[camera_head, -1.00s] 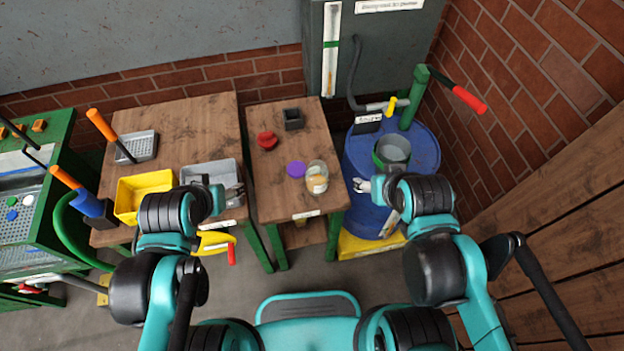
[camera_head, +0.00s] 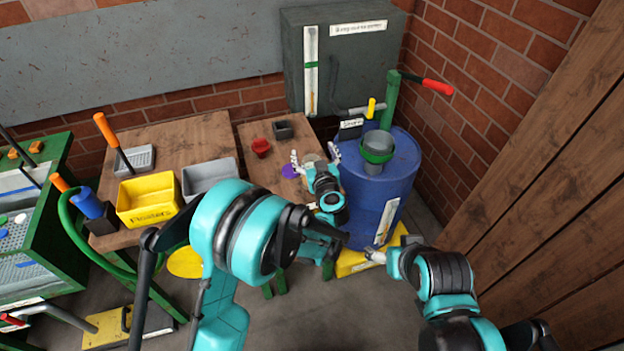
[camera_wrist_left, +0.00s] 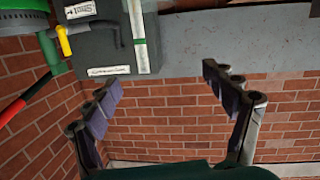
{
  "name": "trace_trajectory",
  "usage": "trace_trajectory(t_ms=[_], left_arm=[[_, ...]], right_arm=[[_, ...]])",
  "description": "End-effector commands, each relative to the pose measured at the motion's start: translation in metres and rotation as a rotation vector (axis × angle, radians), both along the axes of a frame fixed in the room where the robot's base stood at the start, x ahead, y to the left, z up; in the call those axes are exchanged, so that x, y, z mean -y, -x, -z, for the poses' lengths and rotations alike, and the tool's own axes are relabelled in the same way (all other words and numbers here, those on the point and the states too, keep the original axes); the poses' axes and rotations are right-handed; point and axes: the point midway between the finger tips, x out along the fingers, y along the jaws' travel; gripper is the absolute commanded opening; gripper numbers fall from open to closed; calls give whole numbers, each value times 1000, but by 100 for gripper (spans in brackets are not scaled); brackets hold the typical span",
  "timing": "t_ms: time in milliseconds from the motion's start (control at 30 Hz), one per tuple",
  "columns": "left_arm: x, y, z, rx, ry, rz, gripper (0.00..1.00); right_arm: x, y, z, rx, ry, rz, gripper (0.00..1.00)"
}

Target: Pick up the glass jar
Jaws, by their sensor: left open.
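The glass jar (camera_head: 312,158) is mostly hidden behind my left gripper in the head view; only a pale, round part shows, on the small wooden table (camera_head: 262,180). My left gripper (camera_head: 315,152) is open, with one finger to each side of that part in the picture. Whether it touches the jar cannot be told. In the left wrist view the open fingers (camera_wrist_left: 158,76) have only wall and cabinet between them, and no jar shows. My right gripper (camera_head: 375,256) is low, in front of the blue barrel; its jaw state is unclear.
A purple lid (camera_head: 290,171) lies just left of the left gripper. A red piece (camera_head: 261,147) and a dark square holder (camera_head: 283,130) stand farther back. The blue barrel (camera_head: 375,190) is close on the right. A yellow bin (camera_head: 148,198) and a grey bin (camera_head: 207,175) are left.

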Motion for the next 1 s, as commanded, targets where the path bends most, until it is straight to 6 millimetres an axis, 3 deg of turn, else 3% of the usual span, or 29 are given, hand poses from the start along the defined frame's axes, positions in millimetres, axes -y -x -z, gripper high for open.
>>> trace_trajectory(t_ms=[33,100,200,300,667,900,1000], left_arm=[[6,3,32,-54,-5,-23,84],[9,9,68,-130,-18,-53,84],[14,18,103,-207,-32,-74,84],[14,19,121,-246,-38,-84,84],[5,-13,137,-252,-39,-86,84],[-4,-45,149,-250,-40,-86,84],[-5,-49,148,-250,-39,-85,84]], right_arm=[[0,0,2,0,0,0,77],[0,0,3,0,0,0,77],[0,0,3,0,0,0,77],[0,0,5,0,0,0,77],[0,0,20,0,0,0,77],[0,0,35,0,0,0,77],[0,0,34,0,0,0,77]])
